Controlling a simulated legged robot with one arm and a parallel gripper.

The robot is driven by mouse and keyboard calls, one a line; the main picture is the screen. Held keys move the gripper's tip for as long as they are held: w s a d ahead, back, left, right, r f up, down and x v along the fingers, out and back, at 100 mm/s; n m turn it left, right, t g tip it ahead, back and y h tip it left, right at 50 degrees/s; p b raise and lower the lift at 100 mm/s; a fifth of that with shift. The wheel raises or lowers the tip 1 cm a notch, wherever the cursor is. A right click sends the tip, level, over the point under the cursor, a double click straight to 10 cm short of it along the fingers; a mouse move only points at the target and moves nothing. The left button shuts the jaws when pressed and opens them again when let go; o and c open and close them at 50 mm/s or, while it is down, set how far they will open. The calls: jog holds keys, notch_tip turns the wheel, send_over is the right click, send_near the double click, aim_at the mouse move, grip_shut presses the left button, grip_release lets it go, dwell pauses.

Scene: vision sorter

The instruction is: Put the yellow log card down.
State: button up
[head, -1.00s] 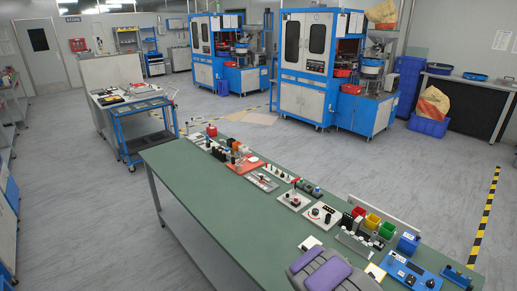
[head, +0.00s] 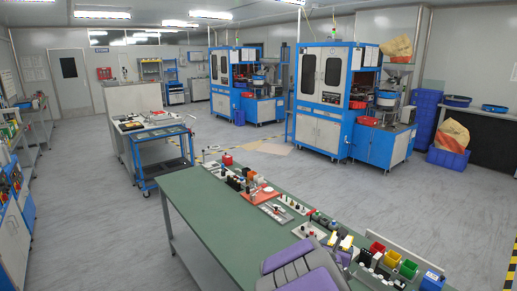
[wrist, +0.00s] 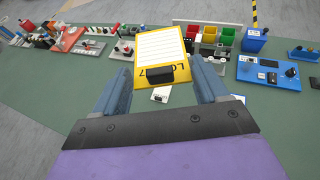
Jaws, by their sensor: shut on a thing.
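The yellow log card (wrist: 161,45) is upright in the wrist view, with a white lined sheet, a black clip and "LOG" lettering at its lower edge. My gripper (wrist: 165,72) has a finger on each side of the card's lower part and is shut on it. In the head view the card (head: 346,243) shows as a small yellow patch at the end of my grey and purple arm. It is over the green bench (head: 200,205). The wrist view shows bench surface below the card, and I cannot tell how high the card is held.
A small white plate (wrist: 160,95) lies on the bench below the card. Fixtures line the far edge leftward. The bench's near left part is clear.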

jog(key=s+a+r+n+t+y, duration=0.1)
jog(key=s+a+r+n+y, duration=0.1)
jog(key=a+r, duration=0.5)
jog(key=a, duration=0.3)
jog(key=shift+s+r+n+y, duration=0.25)
jog(key=shift+s+n+y, duration=0.05)
